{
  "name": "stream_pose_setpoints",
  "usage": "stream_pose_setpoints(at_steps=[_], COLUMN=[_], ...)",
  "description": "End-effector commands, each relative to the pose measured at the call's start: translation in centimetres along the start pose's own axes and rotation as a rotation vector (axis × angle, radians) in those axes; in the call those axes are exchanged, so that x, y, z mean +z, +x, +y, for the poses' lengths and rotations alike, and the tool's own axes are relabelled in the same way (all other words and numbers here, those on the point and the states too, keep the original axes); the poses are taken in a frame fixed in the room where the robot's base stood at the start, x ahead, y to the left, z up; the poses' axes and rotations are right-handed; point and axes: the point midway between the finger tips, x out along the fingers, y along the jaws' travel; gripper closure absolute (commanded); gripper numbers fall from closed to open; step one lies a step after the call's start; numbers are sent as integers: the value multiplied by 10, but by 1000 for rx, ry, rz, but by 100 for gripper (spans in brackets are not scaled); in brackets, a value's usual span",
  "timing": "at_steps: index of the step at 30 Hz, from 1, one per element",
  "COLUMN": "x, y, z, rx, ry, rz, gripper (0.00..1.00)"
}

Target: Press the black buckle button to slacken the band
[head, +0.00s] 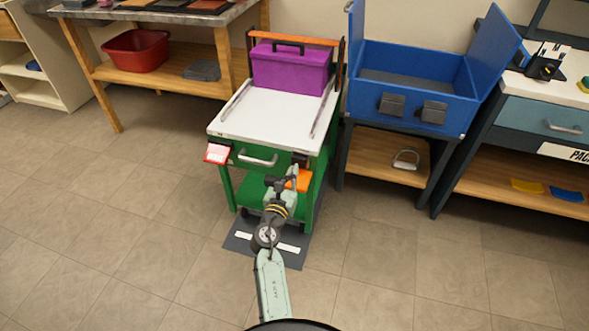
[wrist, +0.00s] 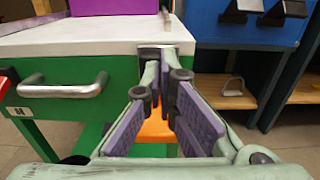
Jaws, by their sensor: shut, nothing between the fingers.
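A green cart with a white top (head: 265,117) carries a purple box (head: 290,70). A small dark block, likely the buckle (head: 300,159), sits on the cart's front at the right of the drawer handle. In the wrist view a dark, metallic-edged part (wrist: 148,52) shows there behind my fingertips; its button cannot be made out. My gripper (head: 292,174) is shut and empty, pointing at this corner from the front. It also shows in the wrist view (wrist: 163,66), its fingers covering part of the block. I cannot tell whether they touch it. Grey strips (head: 324,108) run along the top; the band is unclear.
The drawer handle (wrist: 62,88) juts out left of my fingers. An orange piece (wrist: 155,128) lies below them. A blue open bin (head: 405,85) on a stand is close on the right. Floor is free in front and left.

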Motion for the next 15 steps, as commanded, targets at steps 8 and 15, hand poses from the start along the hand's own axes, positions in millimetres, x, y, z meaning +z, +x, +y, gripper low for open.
stream_pose_setpoints(at_steps=[8, 15], x=[-4, -2], y=[-63, -84], z=[1, 1], rx=[3, 3], ry=[0, -1], rz=[4, 2], gripper=[100, 100])
